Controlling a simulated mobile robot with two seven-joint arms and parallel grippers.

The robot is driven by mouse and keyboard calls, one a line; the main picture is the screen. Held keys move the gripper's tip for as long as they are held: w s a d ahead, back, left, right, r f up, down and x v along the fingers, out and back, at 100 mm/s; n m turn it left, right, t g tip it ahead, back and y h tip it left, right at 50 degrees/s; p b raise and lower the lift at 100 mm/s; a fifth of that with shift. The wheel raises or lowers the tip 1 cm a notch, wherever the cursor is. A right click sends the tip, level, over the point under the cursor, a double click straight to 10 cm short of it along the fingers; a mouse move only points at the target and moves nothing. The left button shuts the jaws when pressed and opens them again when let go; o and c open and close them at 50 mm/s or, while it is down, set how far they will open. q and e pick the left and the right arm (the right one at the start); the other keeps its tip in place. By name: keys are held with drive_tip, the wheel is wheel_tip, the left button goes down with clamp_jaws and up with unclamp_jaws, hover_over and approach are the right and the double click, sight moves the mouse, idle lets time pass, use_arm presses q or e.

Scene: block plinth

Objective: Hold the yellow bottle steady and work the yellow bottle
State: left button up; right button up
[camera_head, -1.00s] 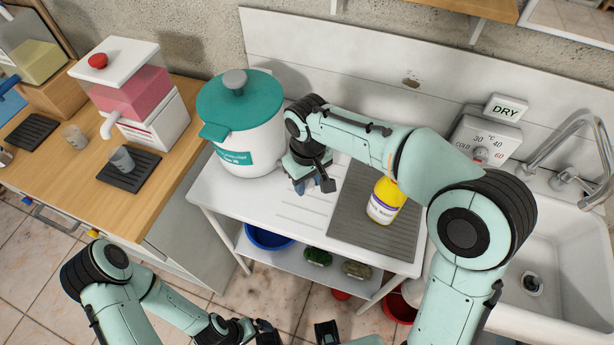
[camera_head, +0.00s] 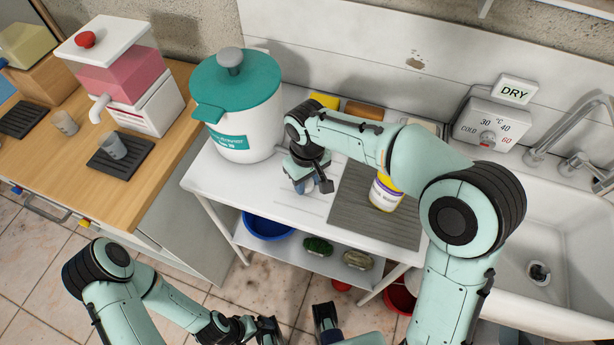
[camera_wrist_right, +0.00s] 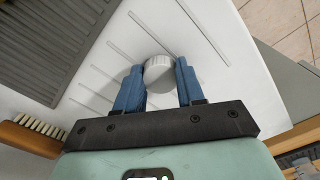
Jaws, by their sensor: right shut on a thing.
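The yellow bottle (camera_head: 386,193), with a white and purple label, stands upright on the grey ribbed mat (camera_head: 372,223). My right forearm hides its top. My right gripper (camera_head: 308,183) is to the left of the bottle, above the white worktop, and apart from it. In the right wrist view its blue fingers (camera_wrist_right: 157,88) are shut on a small white round cap-like thing (camera_wrist_right: 158,71). The head view shows little of that thing. My left arm comes in at the bottom left; its gripper is at the bottom edge, partly cut off, and its opening is unclear.
A teal-lidded white pot (camera_head: 240,130) stands left of my right gripper. A yellow sponge (camera_head: 323,101) lies behind the arm. A brush (camera_wrist_right: 32,137) shows in the wrist view. The sink (camera_head: 545,230) is at the right; a blue basin (camera_head: 268,228) is below.

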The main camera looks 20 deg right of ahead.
drive_tip(key=shift+f, duration=0.25)
idle(0.3)
drive_tip(key=o, duration=1.3)
drive_tip(key=shift+c, duration=0.2)
drive_tip(key=shift+r, duration=0.1)
wheel_tip(320, 180, up, 13)
drive_tip(key=p, duration=0.2)
